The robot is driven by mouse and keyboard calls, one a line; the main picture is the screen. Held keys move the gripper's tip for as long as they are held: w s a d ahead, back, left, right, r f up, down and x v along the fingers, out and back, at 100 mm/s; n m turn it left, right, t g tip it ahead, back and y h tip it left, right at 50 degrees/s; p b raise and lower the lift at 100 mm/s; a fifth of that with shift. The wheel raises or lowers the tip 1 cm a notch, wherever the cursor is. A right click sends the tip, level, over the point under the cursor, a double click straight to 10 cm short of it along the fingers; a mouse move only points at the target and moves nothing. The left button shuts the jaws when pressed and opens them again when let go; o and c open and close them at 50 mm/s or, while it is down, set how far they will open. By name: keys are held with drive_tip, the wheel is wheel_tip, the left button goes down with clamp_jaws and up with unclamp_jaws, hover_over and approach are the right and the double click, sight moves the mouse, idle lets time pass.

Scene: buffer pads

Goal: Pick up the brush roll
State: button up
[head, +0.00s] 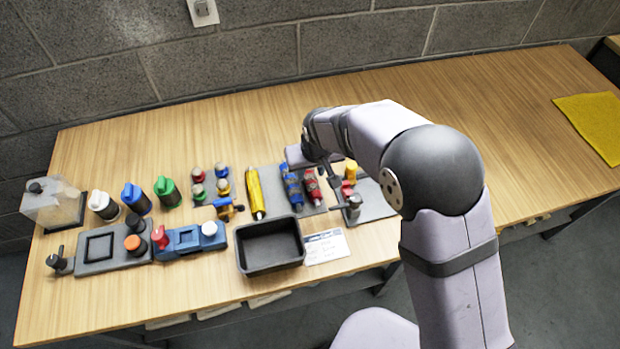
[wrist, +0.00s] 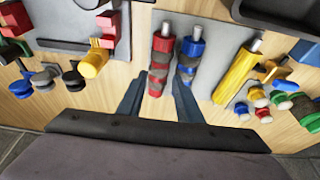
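Three rolls lie on or beside a grey mat (head: 272,182). One is red with dark bands (head: 312,188), one is blue with dark bands (head: 292,187), and one is mostly yellow (head: 254,193). Which one is the brush roll is not labelled. In the wrist view the red roll (wrist: 160,62), blue roll (wrist: 190,55) and yellow roll (wrist: 236,72) show metal end shafts.
A black bin (head: 270,247) and a white label card (head: 327,247) stand in front of the mat. Another grey plate with red and yellow parts (head: 349,170) is right of the rolls. Bottles (head: 136,198), small knobs and fixtures fill the left. The table's right side is mostly clear, with a yellow cloth (head: 598,122).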

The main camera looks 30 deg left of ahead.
sight(310, 178)
drive_tip(key=shift+p+x, duration=1)
drive_tip(key=shift+x, duration=1.55)
drive_tip(key=shift+d, duration=0.2)
drive_tip(key=c, duration=0.8)
